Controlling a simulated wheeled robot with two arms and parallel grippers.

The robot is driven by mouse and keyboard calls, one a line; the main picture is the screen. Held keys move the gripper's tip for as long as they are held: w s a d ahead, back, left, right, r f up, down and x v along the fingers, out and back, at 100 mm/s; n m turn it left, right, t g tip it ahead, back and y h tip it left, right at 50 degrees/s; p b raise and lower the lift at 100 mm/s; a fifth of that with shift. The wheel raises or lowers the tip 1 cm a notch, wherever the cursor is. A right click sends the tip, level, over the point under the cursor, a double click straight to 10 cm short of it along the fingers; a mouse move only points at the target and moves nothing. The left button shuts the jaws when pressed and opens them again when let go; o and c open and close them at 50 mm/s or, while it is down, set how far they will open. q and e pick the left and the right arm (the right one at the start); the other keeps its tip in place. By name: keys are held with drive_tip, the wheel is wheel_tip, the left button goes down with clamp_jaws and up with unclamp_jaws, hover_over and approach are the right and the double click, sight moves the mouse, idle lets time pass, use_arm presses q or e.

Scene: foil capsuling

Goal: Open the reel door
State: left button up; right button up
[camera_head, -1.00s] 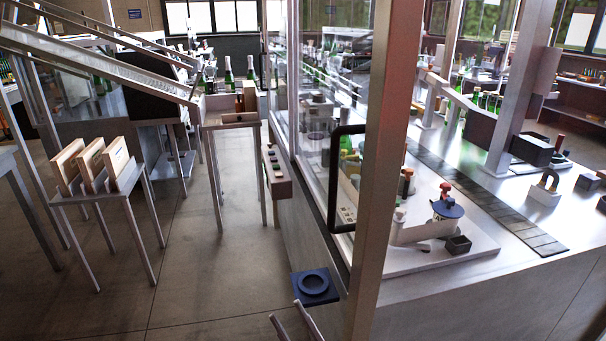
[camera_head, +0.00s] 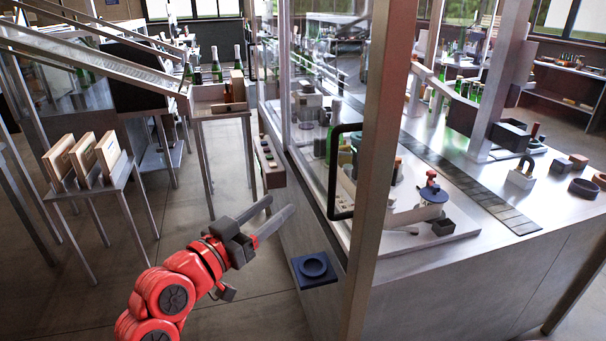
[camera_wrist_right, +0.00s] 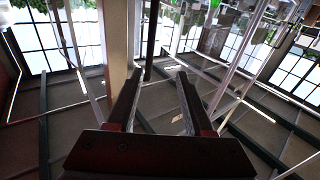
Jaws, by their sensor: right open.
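The reel door appears to be the clear glass panel (camera_head: 309,165) in a metal frame on the near side of the machine. It looks closed. Its black loop handle (camera_head: 333,172) stands upright beside the thick metal post (camera_head: 372,170). My right gripper (camera_head: 279,207) is open and empty, left of the handle and apart from it, with its fingers pointing toward the machine. In the right wrist view, the open fingers (camera_wrist_right: 158,95) have nothing between them. A dark upright bar there (camera_wrist_right: 151,40), probably the handle, lies beyond the fingertips. My left gripper is out of view.
A blue pad with a ring (camera_head: 314,268) juts from the machine's side below the handle. A small button box (camera_head: 270,162) sits farther along that side. A stand with wooden boards (camera_head: 85,160) is at left. The floor between is clear.

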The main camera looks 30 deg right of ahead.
drive_tip(key=s+m, duration=0.1)
drive_tip(key=p, duration=0.6)
approach(331, 178)
drive_tip(key=shift+g, duration=0.4)
drive_tip(key=x, duration=0.9)
drive_tip(key=shift+w+d+r, duration=0.15)
drive_tip(key=shift+w+d, duration=0.35)
drive_tip(key=shift+d, duration=0.3)
clamp_jaws()
